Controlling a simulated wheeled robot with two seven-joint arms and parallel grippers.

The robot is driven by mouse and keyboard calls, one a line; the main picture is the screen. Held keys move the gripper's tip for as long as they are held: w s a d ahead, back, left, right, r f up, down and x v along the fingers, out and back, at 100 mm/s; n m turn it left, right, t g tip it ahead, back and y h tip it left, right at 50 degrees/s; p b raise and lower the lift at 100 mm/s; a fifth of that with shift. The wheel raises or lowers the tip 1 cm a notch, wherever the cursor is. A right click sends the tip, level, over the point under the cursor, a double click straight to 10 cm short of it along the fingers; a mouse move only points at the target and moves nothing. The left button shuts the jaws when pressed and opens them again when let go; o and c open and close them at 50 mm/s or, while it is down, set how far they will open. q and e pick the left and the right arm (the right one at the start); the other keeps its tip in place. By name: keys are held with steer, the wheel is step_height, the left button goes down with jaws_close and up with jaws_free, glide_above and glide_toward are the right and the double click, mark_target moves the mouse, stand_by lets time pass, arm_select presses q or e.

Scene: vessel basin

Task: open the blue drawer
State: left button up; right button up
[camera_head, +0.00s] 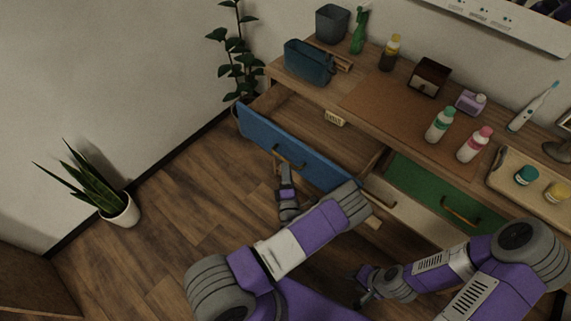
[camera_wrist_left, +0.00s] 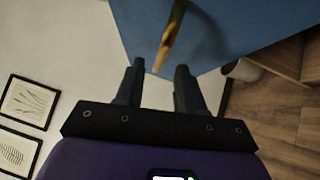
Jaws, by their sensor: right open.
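The blue drawer (camera_head: 290,146) is pulled out from the wooden desk, its empty inside showing in the head view. Its brass handle (camera_head: 289,158) is on the front panel. In the left wrist view, the blue front (camera_wrist_left: 225,30) fills the top and the handle (camera_wrist_left: 171,38) reaches down between the fingertips. My left gripper (camera_head: 284,168) is just in front of the handle; its fingers (camera_wrist_left: 159,72) are apart, with gaps beside the handle. My right gripper (camera_head: 362,287) is low in front of the desk, open and away from the drawer.
A green drawer (camera_head: 435,190) and a pale drawer (camera_head: 400,208) are to the right. Bottles, a blue basket (camera_head: 308,62) and a tray (camera_head: 507,175) stand on the desk. A potted plant (camera_head: 122,212) stands left; the floor between is clear.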

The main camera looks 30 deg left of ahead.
arm_select(q)
steer(key=v, duration=0.4)
stand_by(0.4)
